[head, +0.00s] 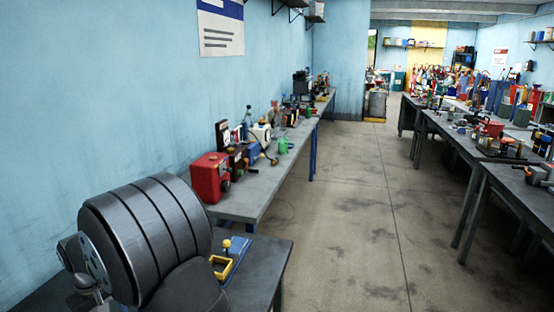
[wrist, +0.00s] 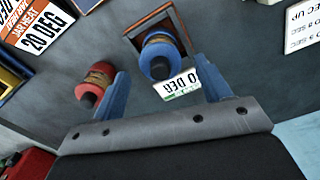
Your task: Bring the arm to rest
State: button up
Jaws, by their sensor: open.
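My gripper (wrist: 161,68) shows in the wrist view with two blue fingers set wide apart on a grey plate. It is open and no thing is pinched between the fingers. A blue round item with a dark end (wrist: 159,58) shows between the fingers, beyond the tips, by a brown-edged frame (wrist: 158,20). A red round item with a dark end (wrist: 97,82) is left of the left finger. How far below they lie I cannot tell. I cannot make out the gripper in the head view.
The wrist view shows an orange and white "20 DEG" label (wrist: 38,28), a smaller label (wrist: 182,84) and a white notice (wrist: 302,25). In the head view, a cluttered bench (head: 248,192) runs along the left wall and tables (head: 470,140) stand right. The floor (head: 350,200) between is clear.

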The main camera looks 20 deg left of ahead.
notch_tip(320, 180, up, 7)
jog(key=shift+r, duration=0.1)
jog(key=shift+f, duration=0.3)
notch_tip(320, 180, down, 11)
jog(key=shift+f, duration=0.1)
notch_tip(320, 180, up, 4)
jog(key=shift+f, duration=0.1)
jog(key=w+d+r, duration=0.7)
jog(key=d, duration=0.2)
jog(key=w+d+f, duration=0.1)
jog(key=w+d, duration=0.1)
jog(key=w, duration=1.7)
jog(key=shift+s+a+f, duration=0.6)
jog(key=shift+a+f, duration=0.9)
jog(key=shift+a, duration=0.35)
jog(key=shift+s+a+f, duration=0.55)
jog(key=shift+a+f, duration=1)
jog(key=shift+a, duration=0.25)
jog(key=shift+s+a+f, duration=0.6)
jog(key=shift+a+f, duration=0.9)
jog(key=shift+a, duration=0.35)
